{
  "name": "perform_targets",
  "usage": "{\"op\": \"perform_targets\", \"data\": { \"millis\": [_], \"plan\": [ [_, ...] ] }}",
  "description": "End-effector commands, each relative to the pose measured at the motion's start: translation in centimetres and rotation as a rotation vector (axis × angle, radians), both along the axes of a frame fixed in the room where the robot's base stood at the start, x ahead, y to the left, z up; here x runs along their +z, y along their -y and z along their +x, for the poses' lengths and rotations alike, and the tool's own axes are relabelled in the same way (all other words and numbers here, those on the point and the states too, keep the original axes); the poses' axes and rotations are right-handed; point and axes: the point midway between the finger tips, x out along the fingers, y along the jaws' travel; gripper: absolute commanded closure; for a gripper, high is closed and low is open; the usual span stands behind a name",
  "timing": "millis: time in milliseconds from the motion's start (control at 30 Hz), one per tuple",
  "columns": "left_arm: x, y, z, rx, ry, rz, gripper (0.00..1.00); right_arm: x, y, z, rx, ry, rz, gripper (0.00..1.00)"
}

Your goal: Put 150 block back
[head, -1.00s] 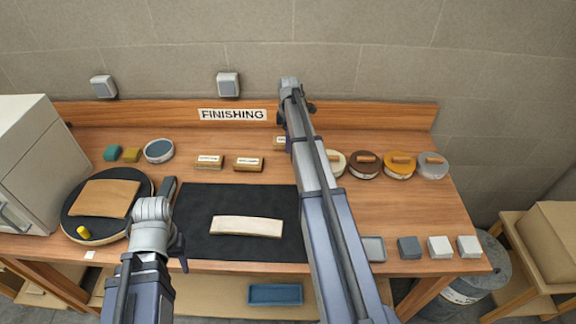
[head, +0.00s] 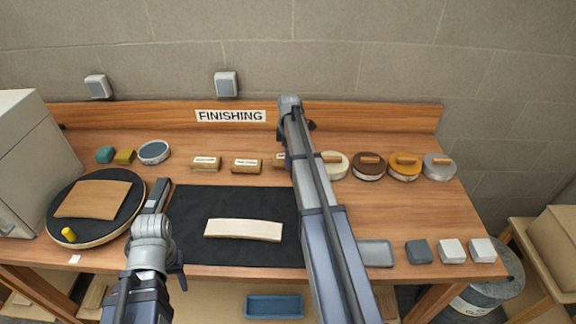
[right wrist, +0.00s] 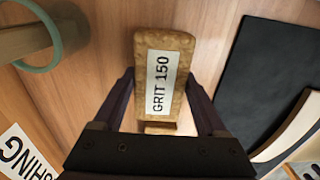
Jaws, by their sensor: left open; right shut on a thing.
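The 150 block (right wrist: 160,85) is a tan cork-like block with a white "GRIT 150" label. In the right wrist view my right gripper (right wrist: 159,80) is shut on it, with a finger on each side. In the head view the block (head: 280,160) shows only as a sliver left of my right arm, in line with two similar labelled blocks (head: 206,163) (head: 247,166). Whether it touches the bench cannot be told. My left gripper (head: 158,196) is open and empty, between the round turntable and the black mat.
The black mat (head: 200,250) bears a pale bent strip (head: 243,230). A round turntable (head: 133,222) with a wooden piece stands left. Several round handled pads (head: 368,167) are right of my right arm. A grey tray (head: 375,254) and small blocks (head: 418,252) lie at the front right.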

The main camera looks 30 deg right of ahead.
Motion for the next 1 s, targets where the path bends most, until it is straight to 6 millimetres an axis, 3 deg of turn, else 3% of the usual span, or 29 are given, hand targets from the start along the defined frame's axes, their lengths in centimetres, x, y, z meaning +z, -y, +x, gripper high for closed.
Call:
{"op": "perform_targets", "data": {
  "millis": [33,133,567,600,833,1000],
  "plan": [
    [-1.3,0.0,0.0,0.0,0.0,0.0,0.5,-1.3,0.0,0.0,0.0,0.0,0.0,0.7],
    [-2.4,0.0,0.0,0.0,0.0,0.0,0.5,-2.4,0.0,0.0,0.0,0.0,0.0,0.7],
    [-2.7,0.0,0.0,0.0,0.0,0.0,0.5,-2.7,0.0,0.0,0.0,0.0,0.0,0.7],
    [-2.7,0.0,0.0,0.0,0.0,0.0,0.5,-2.7,0.0,0.0,0.0,0.0,0.0,0.25],
    [-2.6,0.0,0.0,0.0,0.0,0.0,0.5,-2.6,0.0,0.0,0.0,0.0,0.0,0.0],
    [-2.6,0.0,0.0,0.0,0.0,0.0,0.5,-2.6,0.0,0.0,0.0,0.0,0.0,0.0]
  ]
}}
